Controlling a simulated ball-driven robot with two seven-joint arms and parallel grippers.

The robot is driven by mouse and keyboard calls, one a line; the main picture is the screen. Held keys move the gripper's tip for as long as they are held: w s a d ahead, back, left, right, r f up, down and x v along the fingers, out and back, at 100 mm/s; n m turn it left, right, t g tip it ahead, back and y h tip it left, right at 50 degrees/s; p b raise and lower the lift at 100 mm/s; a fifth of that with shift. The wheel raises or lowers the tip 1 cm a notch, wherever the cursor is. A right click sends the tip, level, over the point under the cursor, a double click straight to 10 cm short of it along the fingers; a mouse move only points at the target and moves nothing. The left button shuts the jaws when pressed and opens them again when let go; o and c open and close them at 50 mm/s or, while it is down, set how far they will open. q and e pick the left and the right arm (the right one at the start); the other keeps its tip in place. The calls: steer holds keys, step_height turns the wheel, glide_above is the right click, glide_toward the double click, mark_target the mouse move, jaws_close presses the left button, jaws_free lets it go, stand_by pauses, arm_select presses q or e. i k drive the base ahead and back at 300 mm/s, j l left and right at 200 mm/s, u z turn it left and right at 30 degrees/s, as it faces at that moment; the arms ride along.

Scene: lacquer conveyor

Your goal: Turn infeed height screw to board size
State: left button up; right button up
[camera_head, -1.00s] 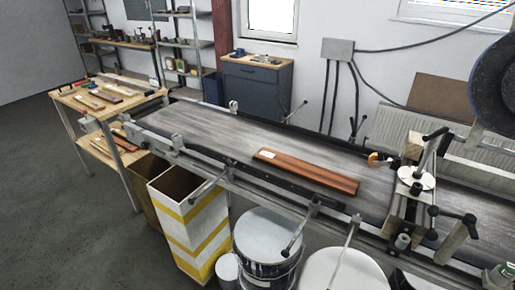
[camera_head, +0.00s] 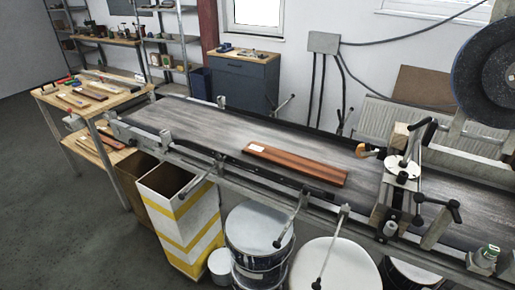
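The infeed height screw (camera_head: 402,168) stands at the right of the conveyor, with a round pale disc and a black-handled crank (camera_head: 425,134) above it. A reddish-brown board (camera_head: 296,163) with a small white label lies flat on the conveyor belt (camera_head: 225,131), left of the screw and apart from it. Neither of my grippers shows in the head view.
A large dark round part (camera_head: 490,75) stands at the upper right. Clamp handles line the conveyor's front rail (camera_head: 240,177). Drums (camera_head: 262,236) and a yellow-striped bin (camera_head: 182,215) stand below it. A wooden table (camera_head: 92,93) with boards is at left; grey floor is open there.

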mark_target(417, 127)
steer(key=i+l+z, duration=0.1)
steer(key=l+z, duration=0.15)
steer(key=z, duration=0.15)
steer(key=i+l+z, duration=0.1)
steer(key=z, duration=0.3)
steer(key=l, duration=0.1)
